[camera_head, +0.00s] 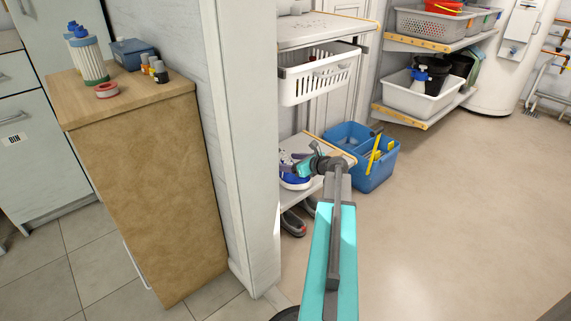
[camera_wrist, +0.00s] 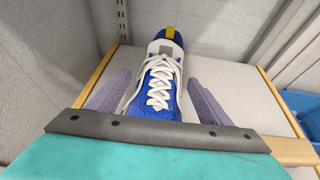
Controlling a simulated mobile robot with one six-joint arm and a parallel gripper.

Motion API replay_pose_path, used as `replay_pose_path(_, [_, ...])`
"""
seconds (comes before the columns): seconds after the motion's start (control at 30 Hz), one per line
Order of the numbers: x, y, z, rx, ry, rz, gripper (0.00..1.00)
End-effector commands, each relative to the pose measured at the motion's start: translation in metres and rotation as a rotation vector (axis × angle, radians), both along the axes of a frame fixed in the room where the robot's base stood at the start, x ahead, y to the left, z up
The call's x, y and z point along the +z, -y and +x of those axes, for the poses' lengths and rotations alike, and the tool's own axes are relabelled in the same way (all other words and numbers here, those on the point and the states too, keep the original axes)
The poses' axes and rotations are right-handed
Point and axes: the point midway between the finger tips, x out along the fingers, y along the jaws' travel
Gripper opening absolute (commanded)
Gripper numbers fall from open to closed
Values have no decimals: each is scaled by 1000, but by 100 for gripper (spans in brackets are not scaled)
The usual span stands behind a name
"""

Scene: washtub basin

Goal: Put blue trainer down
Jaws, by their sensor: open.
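The blue trainer (camera_wrist: 161,87), with white laces and a yellow tab at its far end, lies on a white shelf with wooden edges (camera_wrist: 237,78). My gripper (camera_wrist: 158,98) is open, with one purple finger on each side of the trainer and a gap visible beside it. In the head view my gripper (camera_head: 297,164) reaches over the lower shelf. The trainer (camera_head: 294,182) shows there partly, white and blue, with the rest hidden behind the gripper and wrist.
A blue crate (camera_head: 372,178) with a yellow tool stands right of the shelf. A white basket (camera_head: 318,80) hangs above it. Dark shoes (camera_head: 293,222) are on the floor below. A white wall end (camera_head: 252,150) stands close on the left. The floor to the right is clear.

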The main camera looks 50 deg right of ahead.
Motion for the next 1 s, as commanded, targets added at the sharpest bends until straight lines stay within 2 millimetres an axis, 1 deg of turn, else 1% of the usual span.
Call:
replay_pose_path(0.27, [14,-1,-27,-3,0,1,73])
replay_pose_path(0.7, [40,-2,-90,-1,0,1,73])
replay_pose_path(0.83, [44,-2,-102,-3,0,1,73])
replay_pose_path(1.0, [46,-2,-108,1,0,1,73])
